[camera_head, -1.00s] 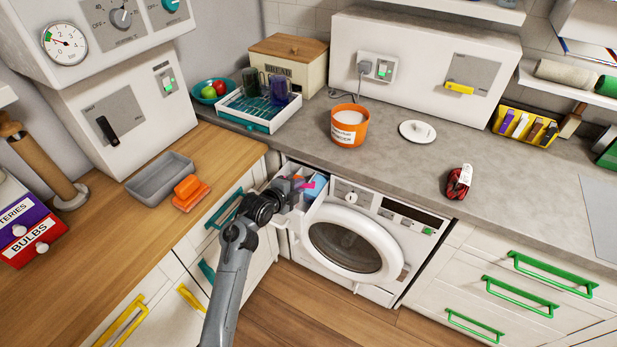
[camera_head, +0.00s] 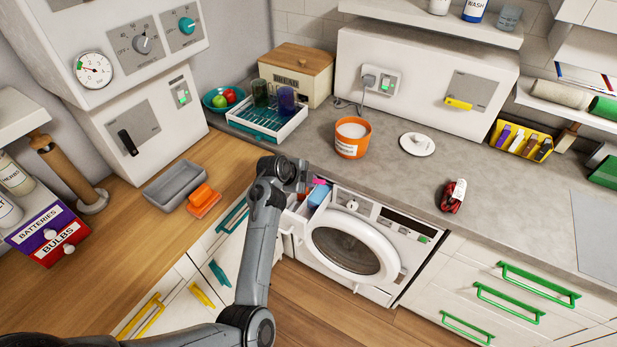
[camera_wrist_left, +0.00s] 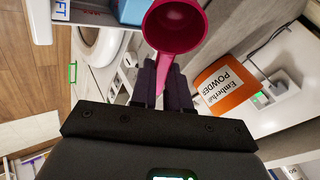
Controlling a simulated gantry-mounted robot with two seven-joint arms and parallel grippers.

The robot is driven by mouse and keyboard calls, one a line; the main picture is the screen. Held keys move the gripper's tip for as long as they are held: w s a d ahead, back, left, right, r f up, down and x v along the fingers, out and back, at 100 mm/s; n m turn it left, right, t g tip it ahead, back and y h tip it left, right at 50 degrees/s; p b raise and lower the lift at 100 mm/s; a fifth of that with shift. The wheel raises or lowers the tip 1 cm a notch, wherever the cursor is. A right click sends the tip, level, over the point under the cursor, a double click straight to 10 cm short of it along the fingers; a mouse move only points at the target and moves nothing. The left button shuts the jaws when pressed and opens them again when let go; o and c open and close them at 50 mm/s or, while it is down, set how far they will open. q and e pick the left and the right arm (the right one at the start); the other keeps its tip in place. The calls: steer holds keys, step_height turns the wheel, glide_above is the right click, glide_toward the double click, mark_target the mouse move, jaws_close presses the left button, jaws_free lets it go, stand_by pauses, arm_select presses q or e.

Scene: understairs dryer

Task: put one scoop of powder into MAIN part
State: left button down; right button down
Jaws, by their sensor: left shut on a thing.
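My left gripper (camera_wrist_left: 162,85) is shut on the handle of a pink scoop (camera_wrist_left: 176,28), whose bowl faces the wrist camera; I see no powder in it. In the head view the gripper (camera_head: 303,176) and scoop (camera_head: 319,182) are at the open detergent drawer (camera_head: 297,219) of the washing machine (camera_head: 350,245). The drawer has a blue compartment (camera_head: 318,195). In the wrist view the drawer (camera_wrist_left: 88,14) is beside the bowl, with partly cut-off lettering. The orange powder tub (camera_head: 352,138) stands open on the counter with white powder inside. My right gripper is out of view.
A white lid (camera_head: 417,144) lies right of the tub. A dish rack (camera_head: 266,122) with mugs stands left of it. A red-and-black item (camera_head: 453,196) lies on the counter (camera_head: 500,200). A grey tray (camera_head: 174,186) and orange sponge (camera_head: 203,198) lie on the wooden worktop.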

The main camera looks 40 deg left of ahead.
arm_select(q)
steer(key=shift+w+a+r+n+g+h+p, duration=0.1)
steer(key=shift+w+r+n+g+h+p, duration=0.1)
steer(key=shift+r+g+p, duration=0.25)
steer(key=shift+w+a+r+n+g+h+p, duration=0.1)
steer(key=shift+g+h+p, duration=0.15)
steer(key=shift+g, duration=0.4)
steer(key=shift+r+g+p, duration=0.35)
steer(key=shift+g+p, duration=0.05)
steer(key=shift+p, duration=0.5)
steer(key=shift+w+r+g+h+p, duration=0.1)
steer(key=shift+r+g+h+p, duration=0.25)
steer(key=shift+g+h+p, duration=0.3)
steer(key=shift+w+a+r+n+g+p, duration=0.2)
steer(key=shift+r+n+g+p, duration=0.1)
steer(key=shift+n+g+p, duration=0.1)
steer(key=shift+h, duration=0.3)
steer(key=shift+r+g, duration=0.2)
steer(key=shift+g, duration=0.25)
